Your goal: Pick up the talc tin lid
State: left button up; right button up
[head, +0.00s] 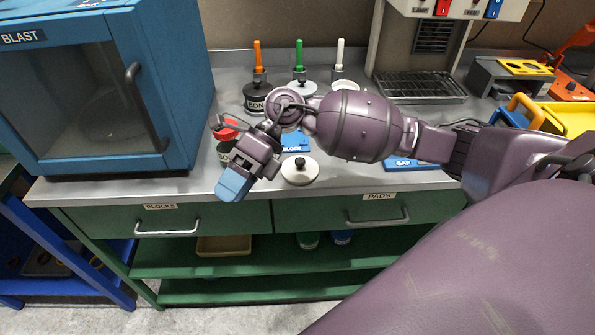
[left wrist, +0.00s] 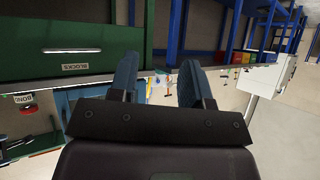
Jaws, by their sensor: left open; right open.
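A cream disc with a black knob (head: 300,174), which looks like the talc tin lid, lies flat on the steel counter near its front edge. My right gripper (head: 234,185) is just left of it, apart from it, with blue fingers pointing down over the counter edge. It is open and holds nothing that I can see. My left gripper (left wrist: 158,82) shows only in the left wrist view, open and empty, with the BLOCKS drawer (left wrist: 100,62) beyond it.
A red-topped tin (head: 229,128) stands behind my right gripper, partly hidden. Pots with orange, green and white brushes (head: 341,72) stand at the back. A blue blast cabinet (head: 178,100) stands left. My right arm covers much of the counter's middle. Drawers and a green shelf (head: 210,290) lie below.

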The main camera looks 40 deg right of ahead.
jog(key=w+d+n+t+h+b, duration=0.15)
jog(key=w+d+h, duration=0.25)
jog(key=d+h, duration=0.4)
jog(key=h+b, duration=0.1)
jog(key=h, duration=0.3)
send_near(300, 159)
jog(key=f, duration=0.2)
jog(key=a+f, duration=0.1)
jog(key=shift+s+f+t+b, duration=0.35)
jog(key=shift+b, duration=0.05)
jog(key=shift+d+f, duration=0.1)
jog(key=shift+f, duration=0.3)
jog(key=f, duration=0.2)
jog(key=d+f, duration=0.1)
jog(key=f, duration=0.1)
jog(key=shift+s, duration=0.4)
jog(key=shift+f, duration=0.35)
jog(key=c, duration=1)
